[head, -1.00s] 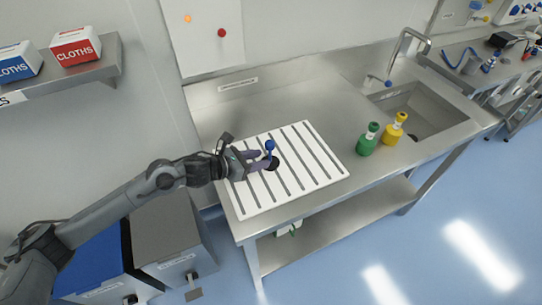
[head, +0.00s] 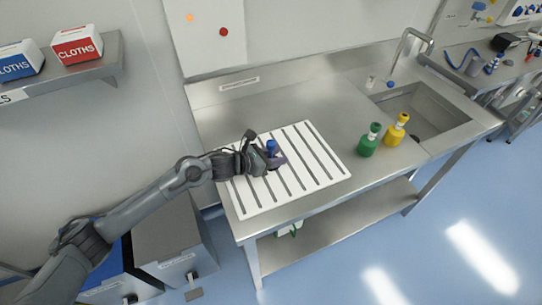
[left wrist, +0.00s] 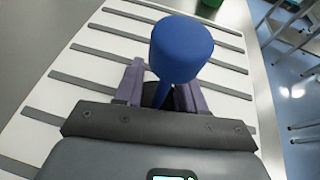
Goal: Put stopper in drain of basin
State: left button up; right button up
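The stopper has a blue knob (head: 271,147) on a thin stem and a dark disc at its base. It stands on the white ribbed drainboard (head: 318,165). In the left wrist view the blue knob (left wrist: 181,48) rises above the fingers and hides part of the stem. My left gripper (head: 273,160) is at the stopper; its purple fingers (left wrist: 159,92) are on either side of the stem, with gaps showing, so it looks open around it. The steel basin (head: 432,107) is at the right; its drain is not clearly visible. My right gripper is not in view.
A green bottle (head: 368,144) and a yellow bottle (head: 394,133) stand between drainboard and basin. A tap (head: 402,58) rises behind the basin. The steel counter (head: 325,95) behind the drainboard is clear.

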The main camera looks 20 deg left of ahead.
pick_arm(q)
grip_shut()
